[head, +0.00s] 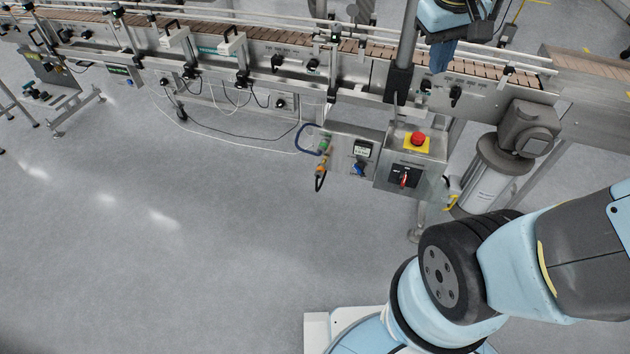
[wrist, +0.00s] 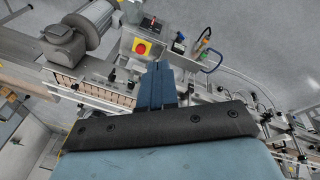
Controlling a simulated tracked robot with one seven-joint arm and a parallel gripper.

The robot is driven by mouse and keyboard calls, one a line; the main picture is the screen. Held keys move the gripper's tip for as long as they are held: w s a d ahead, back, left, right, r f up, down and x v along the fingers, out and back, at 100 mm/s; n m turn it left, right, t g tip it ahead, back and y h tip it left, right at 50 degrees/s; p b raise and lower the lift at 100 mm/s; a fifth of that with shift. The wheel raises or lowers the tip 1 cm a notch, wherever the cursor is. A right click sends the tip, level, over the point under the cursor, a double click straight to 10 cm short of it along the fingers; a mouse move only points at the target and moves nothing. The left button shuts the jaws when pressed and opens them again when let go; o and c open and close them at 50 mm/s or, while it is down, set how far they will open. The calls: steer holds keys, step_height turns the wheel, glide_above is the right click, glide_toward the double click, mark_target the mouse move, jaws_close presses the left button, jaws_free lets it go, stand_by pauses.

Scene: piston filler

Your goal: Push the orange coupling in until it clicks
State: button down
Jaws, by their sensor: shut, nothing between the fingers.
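The orange coupling (head: 319,169) is a small part low on the left side of the machine's panel in the head view, below a green fitting (head: 324,145) and beside a dark blue hose loop. In the wrist view the coupling (wrist: 201,45) is small near the top, right of the panel. Whether it is seated cannot be made out. My gripper (head: 440,58) is at the top of the head view, above the conveyor and away from the coupling. In the wrist view its blue fingers (wrist: 166,82) are together with nothing between them.
A control box with a red emergency button (head: 418,138) and a rotary switch (head: 404,177) stands right of the coupling. The conveyor (head: 275,65) runs across the back. A motor (head: 527,128) is at the right. The grey floor (head: 200,240) in front is clear.

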steer(key=w+a+f+n+h, duration=0.35)
steer(key=w+a+f, duration=0.2)
steer(key=f, duration=0.35)
steer(key=w+a+f+n+h, duration=0.35)
steer(key=w+f, duration=0.25)
steer(key=f, duration=0.4)
steer(key=w+a+f+n+h, duration=0.35)
steer(key=w+a+f, duration=0.25)
steer(key=f, duration=0.3)
steer(key=a+f+n+t, duration=0.4)
steer(key=f, duration=0.5)
steer(key=a+f+n+t, duration=0.3)
steer(key=a+f+n, duration=0.15)
steer(key=f, duration=0.55)
steer(key=n+t+y, duration=0.6)
steer(key=n+t, duration=0.2)
steer(key=n, duration=0.3)
glide_toward(318, 176)
steer(key=x, duration=0.7)
steer(key=shift+f, duration=0.1)
steer(key=shift+a, duration=0.1)
